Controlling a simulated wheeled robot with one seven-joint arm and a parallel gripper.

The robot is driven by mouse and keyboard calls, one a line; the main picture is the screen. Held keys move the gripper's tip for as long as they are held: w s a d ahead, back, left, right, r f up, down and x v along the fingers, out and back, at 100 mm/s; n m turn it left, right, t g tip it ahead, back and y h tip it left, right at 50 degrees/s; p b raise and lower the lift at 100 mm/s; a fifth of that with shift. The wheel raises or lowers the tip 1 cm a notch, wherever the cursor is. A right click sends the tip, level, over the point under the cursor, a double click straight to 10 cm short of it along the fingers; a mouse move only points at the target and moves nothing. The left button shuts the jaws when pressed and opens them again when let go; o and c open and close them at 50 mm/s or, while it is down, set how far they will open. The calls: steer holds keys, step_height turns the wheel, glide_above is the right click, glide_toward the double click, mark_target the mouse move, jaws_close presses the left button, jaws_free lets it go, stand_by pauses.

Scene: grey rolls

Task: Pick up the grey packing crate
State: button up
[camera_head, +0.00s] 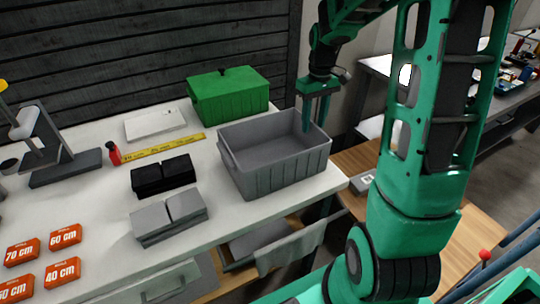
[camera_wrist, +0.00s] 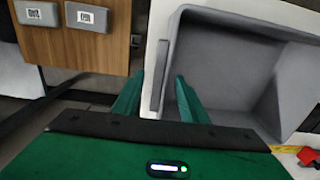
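The grey packing crate (camera_head: 285,174) stands upright and empty on the white worktop (camera_head: 95,190), near its right end. In the wrist view the crate (camera_wrist: 235,62) fills the right side, with a raised grip on its near wall. My gripper (camera_head: 315,124) points down at the crate's right short wall in the head view. In the wrist view the two green fingers of my gripper (camera_wrist: 158,84) are apart. One lies on the outer side of that wall and one on the inner side, with visible gaps. Whether the fingertips reach below the rim is hard to tell.
A green lidded box (camera_head: 228,95) stands just behind the crate. Black blocks (camera_head: 163,176), grey blocks (camera_head: 170,217) and a yellow ruler strip (camera_head: 165,149) lie to its left. Orange labelled boxes (camera_head: 63,272) sit at the front left. A wooden cabinet (camera_wrist: 65,42) is beside the worktop.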

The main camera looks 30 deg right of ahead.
steer(key=shift+f, duration=0.4)
jaws_close()
steer(key=shift+r, duration=0.1)
